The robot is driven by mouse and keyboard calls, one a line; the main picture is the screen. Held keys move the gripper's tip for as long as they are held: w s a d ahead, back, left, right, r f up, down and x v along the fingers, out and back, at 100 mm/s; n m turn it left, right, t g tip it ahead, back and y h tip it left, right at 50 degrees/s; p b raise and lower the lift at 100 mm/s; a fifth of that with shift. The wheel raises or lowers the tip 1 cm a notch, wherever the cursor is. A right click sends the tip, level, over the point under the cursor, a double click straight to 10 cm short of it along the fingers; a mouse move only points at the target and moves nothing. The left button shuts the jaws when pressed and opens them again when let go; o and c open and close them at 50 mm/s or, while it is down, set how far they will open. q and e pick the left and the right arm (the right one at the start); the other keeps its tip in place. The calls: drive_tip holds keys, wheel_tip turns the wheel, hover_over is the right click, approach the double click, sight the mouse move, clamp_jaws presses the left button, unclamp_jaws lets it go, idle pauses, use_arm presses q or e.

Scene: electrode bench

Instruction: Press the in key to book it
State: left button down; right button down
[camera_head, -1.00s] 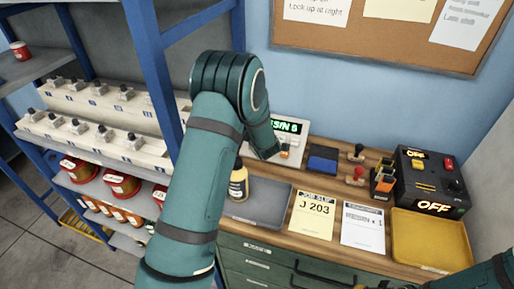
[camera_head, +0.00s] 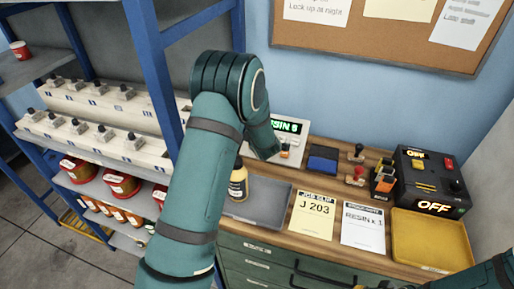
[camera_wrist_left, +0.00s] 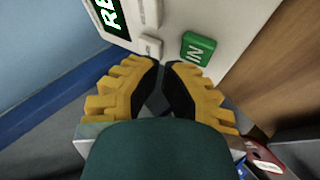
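The booking terminal (camera_head: 299,151) is a pale box at the back of the bench, partly hidden by my left arm. Its green-lit display (camera_head: 289,127) shows "SIN 6" with the start covered. In the left wrist view the green IN key (camera_wrist_left: 197,50) sits on the pale panel, beside smaller white keys (camera_wrist_left: 150,46). My left gripper (camera_wrist_left: 164,66) has its yellow fingers with black pads brought together, empty, tips just below and left of the IN key. I cannot tell whether they touch the panel. My right gripper (camera_head: 372,287) barely shows at the bottom edge.
A bottle (camera_head: 238,184) stands at the grey tray (camera_head: 268,203), close to my left arm. A J 203 slip (camera_head: 312,215), a RESIN x 1 sheet (camera_head: 363,226), stamps (camera_head: 356,154), a yellow tray (camera_head: 431,238) and an OFF switch box (camera_head: 428,182) lie right. Blue-framed shelving (camera_head: 150,70) stands left.

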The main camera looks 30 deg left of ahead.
sight(254, 155)
use_arm(q)
drive_tip(key=shift+w+f, duration=0.15)
drive_tip(key=shift+f, duration=0.2)
drive_tip(key=shift+w+f+b, duration=0.1)
drive_tip(key=shift+f+b, duration=0.3)
drive_tip(key=shift+b, duration=0.15)
idle(0.5)
drive_tip(key=shift+r, duration=0.15)
drive_tip(key=shift+s+r+p, duration=0.25)
drive_tip(key=shift+r+p, duration=0.2)
drive_tip(key=shift+r, duration=0.2)
drive_tip(key=shift+s+d+r+p, duration=0.1)
drive_tip(key=shift+s+r+p, duration=0.2)
drive_tip(key=shift+r+p, duration=0.35)
drive_tip(key=shift+s+d+r+p, duration=0.1)
drive_tip(key=shift+s+r+p, duration=0.25)
drive_tip(key=shift+r, duration=0.55)
drive_tip(key=shift+s+d+r+p, duration=0.1)
drive_tip(key=shift+s+r+p, duration=0.3)
drive_tip(key=shift+r, duration=0.4)
drive_tip(key=shift+w, duration=0.15)
